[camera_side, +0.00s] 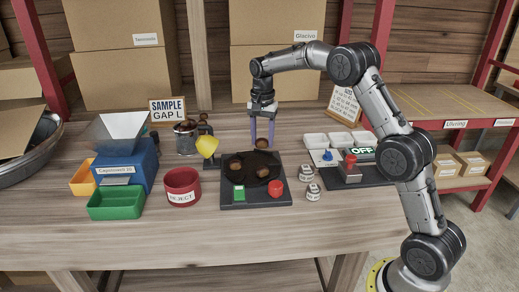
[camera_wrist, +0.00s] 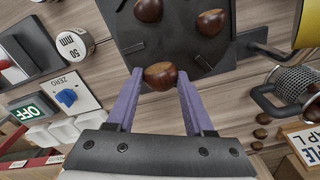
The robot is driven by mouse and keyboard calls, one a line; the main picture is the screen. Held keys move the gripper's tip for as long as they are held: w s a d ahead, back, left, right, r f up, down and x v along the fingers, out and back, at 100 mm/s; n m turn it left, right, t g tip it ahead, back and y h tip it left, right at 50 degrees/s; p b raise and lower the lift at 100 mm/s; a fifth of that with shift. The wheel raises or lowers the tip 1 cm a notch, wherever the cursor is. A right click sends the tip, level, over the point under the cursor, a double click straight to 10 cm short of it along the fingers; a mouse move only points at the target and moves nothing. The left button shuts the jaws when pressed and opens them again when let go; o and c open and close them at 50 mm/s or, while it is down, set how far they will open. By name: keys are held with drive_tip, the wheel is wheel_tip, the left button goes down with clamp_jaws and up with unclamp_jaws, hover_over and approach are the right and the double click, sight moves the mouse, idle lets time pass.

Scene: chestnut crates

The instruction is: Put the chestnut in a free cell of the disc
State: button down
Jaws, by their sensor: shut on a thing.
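My gripper (camera_side: 262,138) has two purple fingers pointing down at the back edge of the dark disc. It is shut on a brown chestnut (camera_side: 261,143), which also shows between the fingertips in the wrist view (camera_wrist: 160,75). The black disc (camera_side: 254,165) lies on a dark square base with a green button and a red button at its front. Two other chestnuts sit on the disc, one at its left (camera_side: 235,165) and one nearer the front (camera_side: 262,171). I cannot tell whether the held chestnut touches the disc. The cell edges are hard to make out.
A yellow lamp-like part (camera_side: 208,146) stands left of the disc. A red reject bin (camera_side: 182,186), green tray (camera_side: 117,202) and blue hopper (camera_side: 128,165) are further left. Right are weights (camera_side: 306,173), a switch panel (camera_side: 350,173) and white trays (camera_side: 338,140). Loose chestnuts (camera_wrist: 260,133) lie near the sample sign.

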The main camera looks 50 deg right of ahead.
sight(260, 158)
drive_tip(key=shift+w+d+f, duration=0.2)
drive_tip(key=shift+w+f, duration=0.45)
drive_tip(key=shift+f, duration=0.1)
drive_tip(key=shift+w+f, duration=0.1)
drive_tip(key=shift+f, duration=1.55)
drive_tip(key=shift+f, duration=0.2)
drive_tip(key=shift+c, duration=1.4)
unclamp_jaws()
drive_tip(key=shift+r, duration=0.15)
